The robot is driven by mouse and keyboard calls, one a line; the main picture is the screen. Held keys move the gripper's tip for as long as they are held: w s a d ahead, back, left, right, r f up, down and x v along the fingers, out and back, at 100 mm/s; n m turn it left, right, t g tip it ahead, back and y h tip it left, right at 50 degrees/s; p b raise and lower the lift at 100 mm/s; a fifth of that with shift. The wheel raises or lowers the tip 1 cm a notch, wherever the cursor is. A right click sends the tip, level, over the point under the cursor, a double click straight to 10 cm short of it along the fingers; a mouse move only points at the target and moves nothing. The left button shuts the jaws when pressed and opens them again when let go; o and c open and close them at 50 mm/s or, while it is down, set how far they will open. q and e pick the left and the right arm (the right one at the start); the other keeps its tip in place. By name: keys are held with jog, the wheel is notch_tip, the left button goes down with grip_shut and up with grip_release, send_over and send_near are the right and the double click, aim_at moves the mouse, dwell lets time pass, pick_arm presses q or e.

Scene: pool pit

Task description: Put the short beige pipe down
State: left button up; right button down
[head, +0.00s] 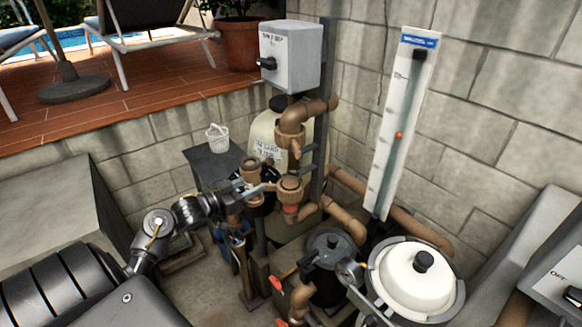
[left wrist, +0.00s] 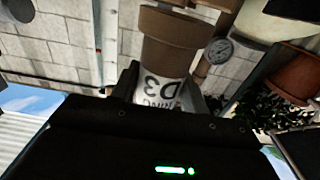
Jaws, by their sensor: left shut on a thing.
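My left gripper (head: 246,190) reaches in from the left, among the brown pipe fittings in front of the beige tank. In the left wrist view its dark jaws (left wrist: 164,88) are shut on the short beige pipe (left wrist: 176,38), a brownish cylinder with a wider collar and a white label with upside-down lettering. The jaws hide the pipe's near end.
A fixed brown fitting (head: 290,187) stands just right of my left gripper. A dark table (head: 205,168) with a small white basket (head: 217,138) is behind. A white-lidded filter (head: 415,278) stands at the right. A gauge (left wrist: 219,50) shows beside the pipe.

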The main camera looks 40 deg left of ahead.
dwell(0.3)
pick_arm(q)
jog(key=shift+a+f, duration=0.1)
jog(key=shift+w+y, duration=0.1)
jog(key=shift+y, duration=0.2)
jog(key=s+d+m+g+h+b, duration=0.1)
jog(key=s+d+h+b, duration=0.15)
jog(key=d, duration=1.05)
jog(key=s+d+m+h+b, duration=0.15)
jog(key=s+d, duration=0.25)
jog(key=d, duration=1)
jog(key=w+r+n+y, duration=0.1)
jog(key=n+y, duration=0.1)
jog(key=y, duration=0.1)
jog(key=w+r+n+t+y, duration=0.1)
jog(key=n+y, duration=0.1)
jog(key=w+n+y, duration=0.1)
jog(key=n+y, duration=0.1)
jog(key=y, duration=0.1)
jog(key=shift+a+r+t+y, duration=0.3)
jog(key=shift+r+t, duration=0.1)
jog(key=shift+d, duration=0.1)
